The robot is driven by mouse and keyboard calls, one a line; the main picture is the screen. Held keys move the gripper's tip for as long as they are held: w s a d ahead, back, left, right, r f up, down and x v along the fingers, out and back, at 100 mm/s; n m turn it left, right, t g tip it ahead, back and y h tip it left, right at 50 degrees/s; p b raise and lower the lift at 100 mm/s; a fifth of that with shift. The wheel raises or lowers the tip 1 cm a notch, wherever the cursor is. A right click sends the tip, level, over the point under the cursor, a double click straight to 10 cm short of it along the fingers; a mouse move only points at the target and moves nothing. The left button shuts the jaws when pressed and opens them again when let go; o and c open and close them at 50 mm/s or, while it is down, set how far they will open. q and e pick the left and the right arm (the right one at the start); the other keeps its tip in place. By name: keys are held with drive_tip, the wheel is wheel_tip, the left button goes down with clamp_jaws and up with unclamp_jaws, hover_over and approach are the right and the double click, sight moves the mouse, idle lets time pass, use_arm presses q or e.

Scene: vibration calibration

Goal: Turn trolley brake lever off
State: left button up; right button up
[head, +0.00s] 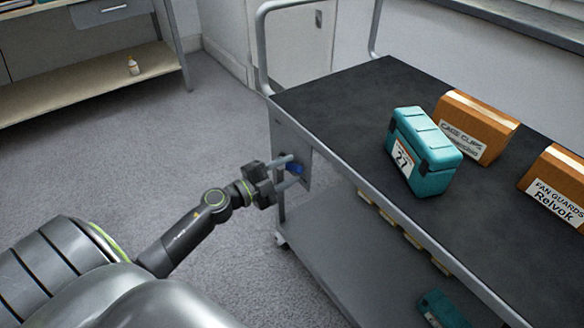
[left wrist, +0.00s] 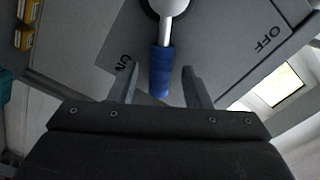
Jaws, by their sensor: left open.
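The trolley (head: 338,172) stands at the right in the head view, with a grey brake plate (head: 290,146) on its near end post. The brake lever (head: 295,168) has a blue grip. In the left wrist view the lever (left wrist: 160,68) hangs from a round pivot, its blue grip close to the ON label (left wrist: 124,65); the OFF label (left wrist: 269,40) is to the right. My left gripper (head: 290,172) is open, with its fingertips (left wrist: 159,80) on either side of the blue grip, apart from it. My right gripper is not in view.
On the trolley top are a teal case (head: 424,150) marked 27 and orange boxes (head: 474,127). Another teal case (head: 443,310) lies on the lower shelf. A shelf unit (head: 85,88) with a small bottle (head: 133,65) stands at the back left. Grey floor between is clear.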

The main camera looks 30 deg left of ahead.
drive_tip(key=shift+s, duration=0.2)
use_arm(q)
drive_tip(key=shift+c, duration=1.1)
clamp_jaws()
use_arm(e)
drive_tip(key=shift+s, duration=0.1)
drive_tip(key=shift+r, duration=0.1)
